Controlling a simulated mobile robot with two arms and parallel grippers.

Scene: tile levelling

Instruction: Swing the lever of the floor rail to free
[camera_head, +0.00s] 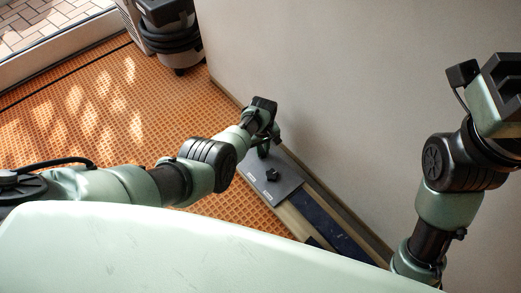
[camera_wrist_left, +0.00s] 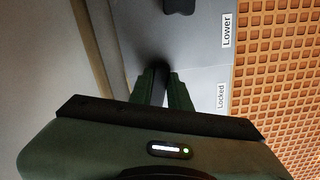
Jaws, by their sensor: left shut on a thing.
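The floor rail's grey plate (camera_head: 262,187) lies on the floor along the wall, with a black knob (camera_head: 272,174) on it. My left gripper (camera_head: 264,150) is down at the plate's far end, beyond the knob. In the left wrist view its two green fingers (camera_wrist_left: 166,92) are close together, shut on the lever, whose dark end (camera_wrist_left: 158,70) is mostly hidden between them. The plate also shows there, with a "Locked" label (camera_wrist_left: 221,96) beside the fingers and a "Lower" label (camera_wrist_left: 227,30) farther up. My right gripper (camera_head: 502,85) is at the upper right, away from the rail; its fingers are unclear.
The wall (camera_head: 320,90) runs close along the rail. A dark blue strip (camera_head: 325,222) continues from the plate. A black and grey canister machine (camera_head: 170,30) stands at the back. The orange grid floor (camera_head: 120,115) left of the rail is open. A pale green surface (camera_head: 180,250) fills the foreground.

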